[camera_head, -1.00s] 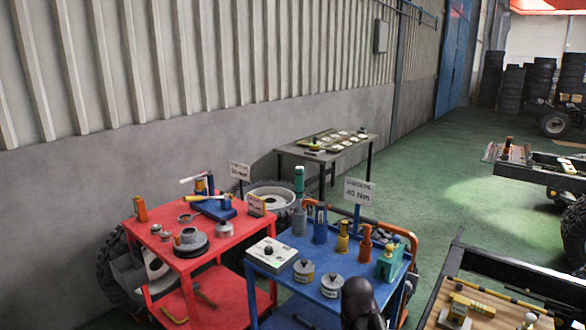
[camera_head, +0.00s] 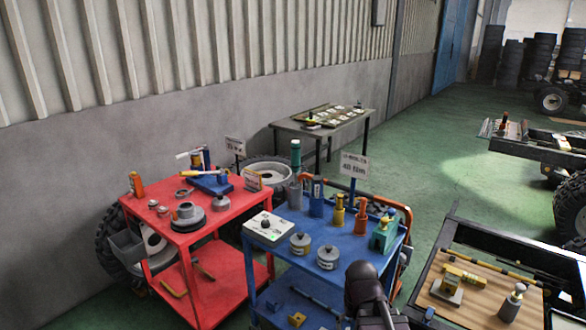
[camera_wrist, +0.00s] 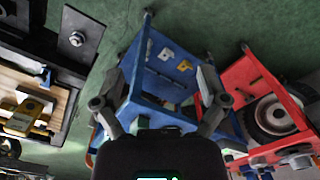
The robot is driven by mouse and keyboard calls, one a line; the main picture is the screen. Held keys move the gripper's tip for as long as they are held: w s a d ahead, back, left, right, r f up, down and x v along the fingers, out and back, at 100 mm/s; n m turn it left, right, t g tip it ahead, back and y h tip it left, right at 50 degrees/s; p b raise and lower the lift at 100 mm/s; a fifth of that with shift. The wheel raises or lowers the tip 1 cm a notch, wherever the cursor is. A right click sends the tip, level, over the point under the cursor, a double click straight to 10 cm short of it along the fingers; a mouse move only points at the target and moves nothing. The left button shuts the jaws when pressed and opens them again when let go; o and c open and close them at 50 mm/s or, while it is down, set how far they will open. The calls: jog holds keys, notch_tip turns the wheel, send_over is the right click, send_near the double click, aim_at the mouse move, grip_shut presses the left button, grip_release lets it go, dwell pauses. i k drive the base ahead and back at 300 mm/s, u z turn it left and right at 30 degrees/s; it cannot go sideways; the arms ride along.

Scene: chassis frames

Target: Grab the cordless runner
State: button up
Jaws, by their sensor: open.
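Several upright tools stand on the blue cart (camera_head: 350,243): a grey and teal one (camera_head: 294,175), a blue one (camera_head: 317,197), a yellow one (camera_head: 339,210), an orange one (camera_head: 361,215) and a green one (camera_head: 383,234). I cannot tell which of them is the cordless runner. My gripper (camera_wrist: 160,102) is open and empty in the wrist view, its two fingers apart with the blue cart (camera_wrist: 172,62) beyond them. In the head view my dark arm rises at the bottom, in front of the blue cart; the fingers cannot be made out there.
A red cart (camera_head: 228,230) with tools stands left of the blue cart. A sign reading 40 Nm (camera_head: 354,165) rises behind the upright tools. A chassis frame with a wooden board (camera_head: 490,290) is at right.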

aim_at(295, 144)
jog(key=u, duration=0.05)
jog(key=k, duration=1.35)
jog(key=u, duration=0.5)
jog(key=i, duration=0.65)
jog(key=u, duration=0.8)
jog(key=i, duration=0.65)
jog(key=u, duration=0.4)
jog(key=i, duration=1.55)
jog(key=z, duration=0.2)
